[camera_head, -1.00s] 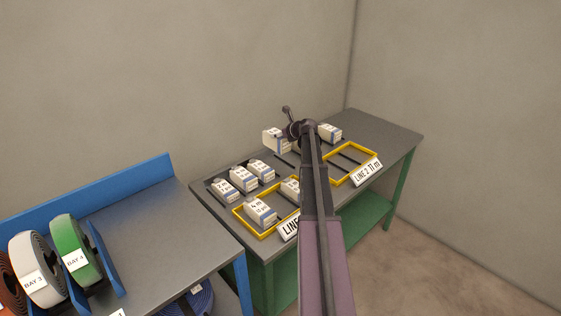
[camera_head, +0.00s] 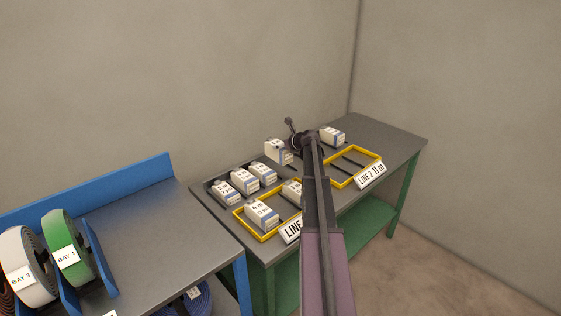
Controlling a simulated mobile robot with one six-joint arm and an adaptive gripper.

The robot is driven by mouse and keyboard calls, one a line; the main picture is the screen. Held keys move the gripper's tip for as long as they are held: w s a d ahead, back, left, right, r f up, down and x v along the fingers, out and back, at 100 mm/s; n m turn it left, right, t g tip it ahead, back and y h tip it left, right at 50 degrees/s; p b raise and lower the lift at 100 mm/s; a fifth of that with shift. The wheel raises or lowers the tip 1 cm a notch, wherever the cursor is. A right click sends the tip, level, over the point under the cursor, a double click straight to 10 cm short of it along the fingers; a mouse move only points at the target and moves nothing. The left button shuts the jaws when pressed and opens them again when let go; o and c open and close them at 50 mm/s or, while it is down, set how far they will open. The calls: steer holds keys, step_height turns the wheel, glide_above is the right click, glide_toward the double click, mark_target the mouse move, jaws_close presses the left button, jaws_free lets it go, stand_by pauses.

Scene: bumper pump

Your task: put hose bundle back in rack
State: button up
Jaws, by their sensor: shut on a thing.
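A green hose bundle (camera_head: 68,252) labelled BAY 4 and a white-grey one (camera_head: 28,268) labelled BAY 3 stand upright between blue dividers of the rack (camera_head: 98,258) at the lower left. A reddish bundle (camera_head: 6,303) is cut off at the left edge. A blue coiled bundle (camera_head: 198,301) with a white tag lies below the blue-edged bench. My gripper (camera_head: 293,142) is far from them, over the back of the green-legged table. It appears shut on a white box (camera_head: 276,152); my arm hides part of the grip. I cannot tell whether the box touches the table.
The green-legged table (camera_head: 392,136) carries several white boxes (camera_head: 243,181) and two yellow frames, one (camera_head: 354,184) with a LINE 2 11 m sign. The blue bench's top (camera_head: 165,230) is clear right of the rack. Walls stand close behind.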

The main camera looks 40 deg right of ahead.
mark_target(281, 155)
steer(key=shift+f+b, duration=0.5)
steer(key=shift+f, duration=0.3)
steer(key=shift+f, duration=0.15)
steer(key=shift+f+b, duration=1.75)
steer(key=shift+b, duration=0.15)
steer(key=shift+f, duration=0.1)
steer(key=o, duration=1.1)
steer(key=shift+r, duration=0.2)
